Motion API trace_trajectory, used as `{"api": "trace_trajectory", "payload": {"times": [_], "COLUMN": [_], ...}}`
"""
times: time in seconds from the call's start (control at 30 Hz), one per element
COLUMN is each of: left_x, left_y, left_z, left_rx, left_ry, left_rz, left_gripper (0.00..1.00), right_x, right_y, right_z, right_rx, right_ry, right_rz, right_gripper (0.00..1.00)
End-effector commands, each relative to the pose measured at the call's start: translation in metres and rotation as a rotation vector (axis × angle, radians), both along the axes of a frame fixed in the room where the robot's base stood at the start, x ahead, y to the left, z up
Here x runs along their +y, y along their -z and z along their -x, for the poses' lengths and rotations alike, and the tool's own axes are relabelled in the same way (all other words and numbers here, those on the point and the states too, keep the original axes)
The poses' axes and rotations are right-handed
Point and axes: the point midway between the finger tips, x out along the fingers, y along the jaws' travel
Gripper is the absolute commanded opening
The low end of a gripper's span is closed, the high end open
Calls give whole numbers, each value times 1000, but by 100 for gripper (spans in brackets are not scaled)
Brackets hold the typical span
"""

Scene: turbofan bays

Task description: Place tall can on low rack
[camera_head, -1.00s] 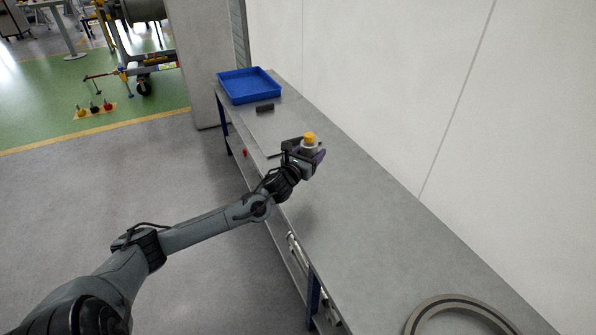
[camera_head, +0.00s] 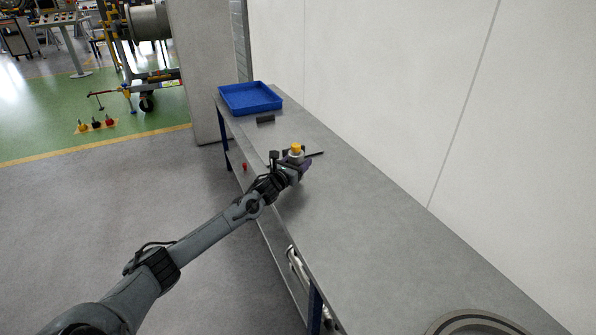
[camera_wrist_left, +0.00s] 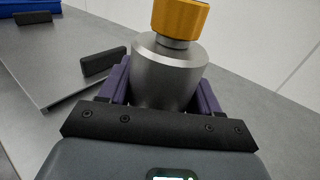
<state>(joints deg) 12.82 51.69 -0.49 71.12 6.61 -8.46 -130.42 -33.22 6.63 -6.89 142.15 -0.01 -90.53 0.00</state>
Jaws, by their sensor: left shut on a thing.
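The tall can (camera_head: 296,150) is a silver metal cylinder with a yellow knob-like cap. It is upright in my left gripper (camera_head: 299,161), whose purple fingers are shut on its sides. The left wrist view shows the can (camera_wrist_left: 168,72) close up between the fingers; its base is hidden. The gripper is over the bench, near a flat grey plate (camera_wrist_left: 50,52) with black blocks at its ends. This plate may be the low rack; I cannot tell for sure. My right gripper is not in view.
A blue tray (camera_head: 250,98) stands at the bench's far end, with a black block (camera_head: 265,119) in front of it. A grey ring (camera_head: 470,322) lies at the near end. A white wall (camera_head: 380,90) borders the bench's right side. The middle of the bench top (camera_head: 370,240) is clear.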

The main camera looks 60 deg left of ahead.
Motion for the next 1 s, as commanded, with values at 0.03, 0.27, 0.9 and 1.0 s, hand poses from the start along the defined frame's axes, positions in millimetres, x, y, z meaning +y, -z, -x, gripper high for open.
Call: {"api": "trace_trajectory", "payload": {"times": [0.03, 0.27, 0.9, 1.0], "left_x": [0, 0, 0, 0], "left_y": [13, 19, 24, 24], "left_z": [0, 0, 0, 0], "left_rx": [-2, -1, 1, 1], "left_ry": [-1, 0, 0, 0], "left_rz": [4, 0, 0, 0], "left_gripper": [28, 28, 88, 88], "right_x": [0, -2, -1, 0], "right_y": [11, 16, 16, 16], "right_z": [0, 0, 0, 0], "right_rx": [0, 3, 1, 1], "right_ry": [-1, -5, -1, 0], "right_rz": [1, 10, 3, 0], "right_gripper": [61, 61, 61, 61]}}
